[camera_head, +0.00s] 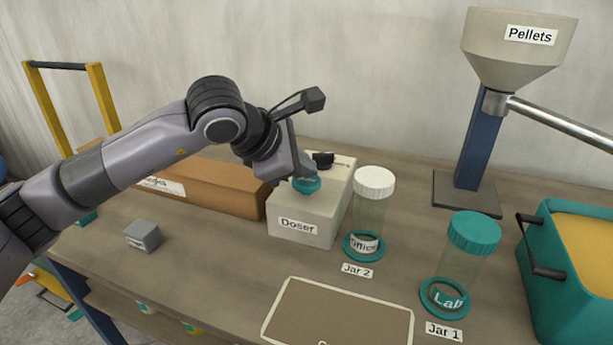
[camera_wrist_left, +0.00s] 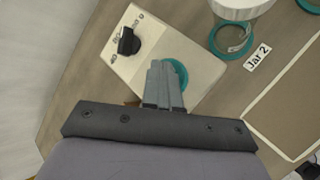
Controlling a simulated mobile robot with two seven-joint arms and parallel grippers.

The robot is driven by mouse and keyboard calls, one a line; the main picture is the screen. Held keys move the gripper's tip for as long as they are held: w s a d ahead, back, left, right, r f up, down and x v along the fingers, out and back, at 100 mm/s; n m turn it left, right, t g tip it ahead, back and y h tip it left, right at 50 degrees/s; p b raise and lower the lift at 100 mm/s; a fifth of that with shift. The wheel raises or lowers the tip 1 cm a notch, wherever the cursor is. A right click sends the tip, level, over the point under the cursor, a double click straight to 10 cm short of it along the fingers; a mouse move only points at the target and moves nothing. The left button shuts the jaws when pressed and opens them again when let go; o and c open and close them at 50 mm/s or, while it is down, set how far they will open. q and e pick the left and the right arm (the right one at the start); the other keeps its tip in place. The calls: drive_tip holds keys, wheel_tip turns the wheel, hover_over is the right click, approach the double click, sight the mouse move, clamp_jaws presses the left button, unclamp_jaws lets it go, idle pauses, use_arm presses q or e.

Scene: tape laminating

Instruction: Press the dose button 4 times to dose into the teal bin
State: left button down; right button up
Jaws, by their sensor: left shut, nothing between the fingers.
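The doser (camera_head: 308,225) is a cream box labelled "Doser" in the middle of the table. Its teal dose button (camera_head: 307,186) is on top, and a black knob (camera_head: 323,160) sits behind it. My left gripper (camera_head: 306,172) is shut and empty, with its fingertips over the button; I cannot tell if they touch it. In the left wrist view the shut fingers (camera_wrist_left: 164,72) cover part of the button (camera_wrist_left: 181,75), and the knob (camera_wrist_left: 128,42) shows beside them. A teal bin (camera_head: 567,285) with yellow contents stands at the right edge. My right gripper is not in view.
Jar 2 (camera_head: 371,215), with a white lid, stands right of the doser. Jar 1 (camera_head: 461,262), with a teal lid, stands nearer the bin. A Pellets hopper (camera_head: 515,50) rises behind. A brown carton (camera_head: 222,190) and small grey block (camera_head: 142,236) lie left. An outlined mat (camera_head: 340,315) is bare in front.

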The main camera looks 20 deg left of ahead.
sight(303, 182)
use_arm(q)
drive_tip(key=shift+r, duration=0.65)
drive_tip(key=shift+r+p, duration=1.6)
drive_tip(key=shift+r, duration=0.95)
drive_tip(key=shift+f, duration=0.1)
